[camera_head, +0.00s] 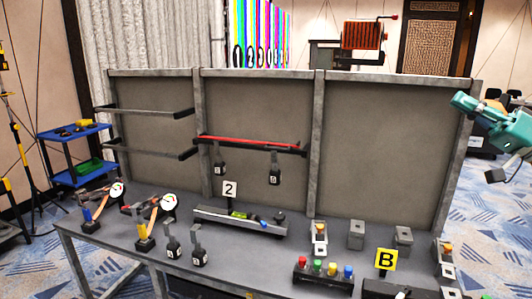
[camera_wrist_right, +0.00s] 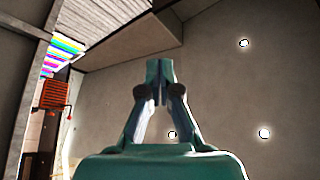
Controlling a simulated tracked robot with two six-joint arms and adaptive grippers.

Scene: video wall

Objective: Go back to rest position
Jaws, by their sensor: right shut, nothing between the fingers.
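My right gripper (camera_wrist_right: 159,82) shows in the right wrist view with its two teal fingers together at the tips, nothing between them. It points up toward the ceiling and a pale wall. In the head view my teal right arm (camera_head: 490,120) is at the right edge, raised beside the right end of the panelled workbench and clear of its top. My left arm and gripper are not in the head view.
The workbench (camera_head: 262,262) holds several tools, blocks, a "2" sign (camera_head: 230,189) and a yellow "B" sign (camera_head: 386,259). Its back panel (camera_head: 390,150) carries rails. A blue cart (camera_head: 75,130) stands at left. Carpet is open at far right.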

